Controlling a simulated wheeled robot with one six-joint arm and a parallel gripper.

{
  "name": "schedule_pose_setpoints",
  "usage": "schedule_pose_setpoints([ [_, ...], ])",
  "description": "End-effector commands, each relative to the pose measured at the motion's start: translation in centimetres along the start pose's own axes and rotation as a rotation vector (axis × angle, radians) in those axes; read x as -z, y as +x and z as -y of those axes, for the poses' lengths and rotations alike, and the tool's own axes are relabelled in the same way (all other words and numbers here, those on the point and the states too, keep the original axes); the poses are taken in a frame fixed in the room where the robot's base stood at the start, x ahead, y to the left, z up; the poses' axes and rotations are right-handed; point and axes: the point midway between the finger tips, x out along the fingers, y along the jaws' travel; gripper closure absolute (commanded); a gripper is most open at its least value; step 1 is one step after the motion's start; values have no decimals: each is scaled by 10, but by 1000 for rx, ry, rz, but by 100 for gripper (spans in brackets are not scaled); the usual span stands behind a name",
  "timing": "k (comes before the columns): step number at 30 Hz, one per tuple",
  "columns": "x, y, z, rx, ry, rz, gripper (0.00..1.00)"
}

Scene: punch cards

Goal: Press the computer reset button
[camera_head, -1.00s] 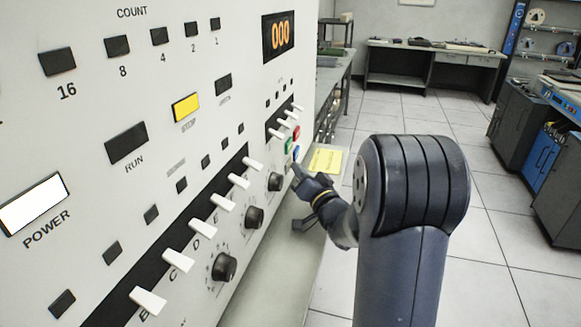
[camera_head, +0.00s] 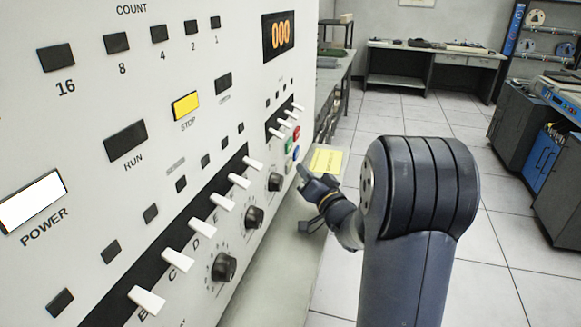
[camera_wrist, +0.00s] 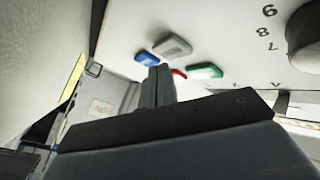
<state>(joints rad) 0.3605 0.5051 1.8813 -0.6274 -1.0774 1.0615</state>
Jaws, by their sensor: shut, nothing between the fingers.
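The computer panel (camera_head: 70,120) fills the left of the head view. A small cluster of buttons sits low at its far end: a green button (camera_head: 289,147), a red button (camera_head: 297,132) and a blue button (camera_head: 296,152). The wrist view shows a grey button (camera_wrist: 172,47) beside the blue (camera_wrist: 146,58), red (camera_wrist: 179,73) and green (camera_wrist: 205,70) ones. I cannot read which is the reset button. My gripper (camera_head: 303,173) is shut and empty, just right of and below the cluster. Its fingers (camera_wrist: 157,85) partly cover the red button in the wrist view and appear apart from the panel.
White toggle switches (camera_head: 179,259) and black knobs (camera_head: 224,267) stick out along the panel. The display (camera_head: 279,37) reads 000, and the STOP lamp (camera_head: 186,106) and POWER lamp (camera_head: 33,203) are lit. A yellow note (camera_head: 326,161) lies beyond my gripper. Open floor lies to the right.

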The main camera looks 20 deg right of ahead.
Motion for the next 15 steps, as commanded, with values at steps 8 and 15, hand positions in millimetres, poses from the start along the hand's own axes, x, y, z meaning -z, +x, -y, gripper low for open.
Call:
schedule_pose_setpoints([
  [8,4,-4,-4,-3,0,-2,100],
  [15,16,-21,-16,-3,0,-3,100],
])
